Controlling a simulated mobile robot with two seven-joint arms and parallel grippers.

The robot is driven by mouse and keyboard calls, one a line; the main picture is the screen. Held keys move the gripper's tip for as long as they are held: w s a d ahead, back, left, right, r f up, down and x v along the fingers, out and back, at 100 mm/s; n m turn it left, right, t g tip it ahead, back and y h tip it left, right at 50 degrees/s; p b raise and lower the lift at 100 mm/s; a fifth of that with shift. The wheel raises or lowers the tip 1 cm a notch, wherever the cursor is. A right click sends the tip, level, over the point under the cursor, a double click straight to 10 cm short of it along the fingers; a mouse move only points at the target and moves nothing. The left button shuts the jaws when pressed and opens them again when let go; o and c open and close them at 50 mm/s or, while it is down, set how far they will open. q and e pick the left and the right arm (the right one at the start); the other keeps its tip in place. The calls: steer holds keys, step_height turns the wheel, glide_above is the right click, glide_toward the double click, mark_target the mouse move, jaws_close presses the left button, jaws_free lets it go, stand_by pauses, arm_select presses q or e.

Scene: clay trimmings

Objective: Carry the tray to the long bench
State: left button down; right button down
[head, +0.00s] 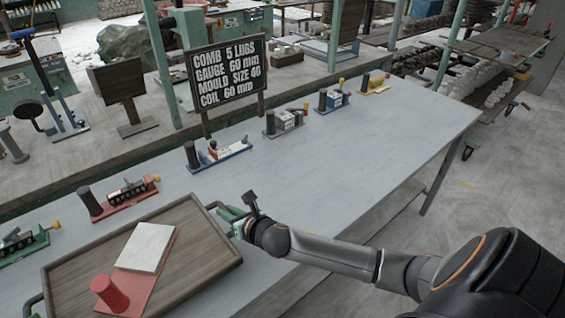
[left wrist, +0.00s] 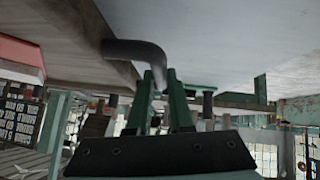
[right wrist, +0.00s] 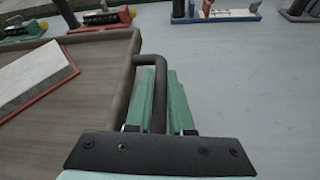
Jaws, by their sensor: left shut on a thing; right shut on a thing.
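The brown wooden tray (head: 200,243) is over the near left part of the long grey bench (head: 340,160). I cannot tell whether it touches the bench top. On it lie a red board (head: 135,290) with a pale slab (head: 147,246) and a red cylinder (head: 108,293). My right gripper (head: 228,212) is shut on the tray's dark right handle (head: 215,207), which also shows in the right wrist view (right wrist: 143,60). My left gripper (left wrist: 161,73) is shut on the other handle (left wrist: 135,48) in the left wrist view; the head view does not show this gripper.
Along the bench's back edge stand several coloured fixtures, among them a red one (head: 120,197), a blue one (head: 218,153) and a green one (head: 22,243). A sign (head: 228,72) stands behind them. The bench top right of the tray is clear.

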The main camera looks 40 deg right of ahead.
arm_select(q)
steer(key=shift+a+r, duration=0.15)
arm_select(e)
steer(key=shift+w+a+r, duration=0.1)
steer(key=shift+a, duration=0.05)
arm_select(q)
steer(key=shift+f, duration=0.2)
